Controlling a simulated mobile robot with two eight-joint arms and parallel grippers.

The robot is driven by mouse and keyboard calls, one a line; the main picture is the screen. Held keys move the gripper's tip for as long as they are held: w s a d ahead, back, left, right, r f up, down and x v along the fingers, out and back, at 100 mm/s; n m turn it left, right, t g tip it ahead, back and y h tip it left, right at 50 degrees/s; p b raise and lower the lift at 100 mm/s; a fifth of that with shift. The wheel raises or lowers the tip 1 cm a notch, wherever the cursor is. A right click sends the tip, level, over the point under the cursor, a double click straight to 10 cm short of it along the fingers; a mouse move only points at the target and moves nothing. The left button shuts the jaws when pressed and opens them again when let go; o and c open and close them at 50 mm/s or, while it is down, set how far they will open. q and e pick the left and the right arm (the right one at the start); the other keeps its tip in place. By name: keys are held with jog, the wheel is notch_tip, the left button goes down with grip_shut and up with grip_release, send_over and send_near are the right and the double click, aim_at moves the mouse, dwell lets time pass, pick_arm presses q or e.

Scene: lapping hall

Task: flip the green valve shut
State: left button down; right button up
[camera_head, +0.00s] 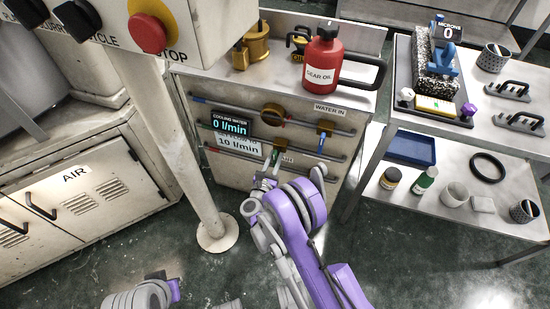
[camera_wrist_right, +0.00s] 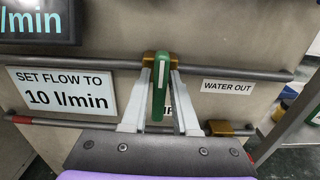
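The green valve handle (camera_wrist_right: 159,88) sits on a brass body on a horizontal pipe (camera_wrist_right: 240,73) of the cabinet front. In the right wrist view it extends down from the pipe, across the pipe's line. In the head view the green handle (camera_head: 275,156) is small and partly hidden by my arm. My right gripper (camera_wrist_right: 159,103) is at the valve, with one finger on each side of the handle and narrow gaps showing. It is open. The right gripper also shows in the head view (camera_head: 268,181). Parts of my left arm show at the bottom left; its fingers do not.
A display (camera_head: 231,125) reads 0 l/min above a sign (camera_head: 239,146) for 10 l/min. A brass valve (camera_head: 272,114) and a blue-handled valve (camera_head: 326,131) are close by. A post (camera_head: 180,130) stands left, a shelved table (camera_head: 465,137) right. Red oil can (camera_head: 323,60) on top.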

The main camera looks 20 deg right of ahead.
jog(key=shift+o, duration=1.2)
jog(key=p+v, duration=0.1)
jog(key=v, duration=0.9)
jog(key=shift+s+a, duration=0.3)
